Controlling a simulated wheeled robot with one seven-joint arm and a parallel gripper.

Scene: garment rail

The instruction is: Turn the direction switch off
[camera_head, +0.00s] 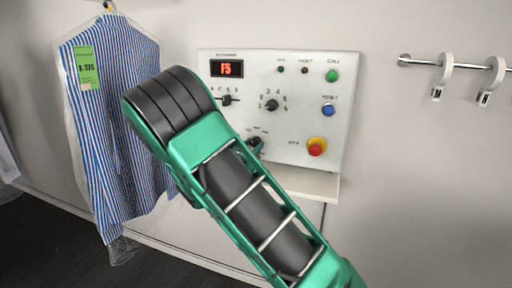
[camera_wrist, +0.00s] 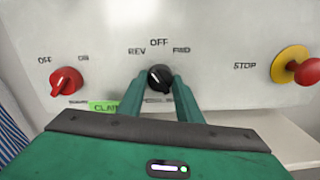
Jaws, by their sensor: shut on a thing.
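The direction switch is a black rotary knob (camera_wrist: 159,75) on the pale panel, with REV, OFF and FWD printed above it in the wrist view. My gripper (camera_wrist: 158,88) has its two green fingers on either side of the knob and is shut on it. Which label the knob points to is hard to tell, as the fingers cover its lower sides. In the head view the knob (camera_head: 254,141) shows small beside my arm, and most of my gripper is hidden there.
A red OFF/ON knob (camera_wrist: 66,81) is left of the switch, and a red stop button (camera_wrist: 306,71) on a yellow base is right. The control panel (camera_head: 300,110) also has a display and several buttons. A bagged striped shirt (camera_head: 105,130) hangs left; a rail (camera_head: 420,62) is right.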

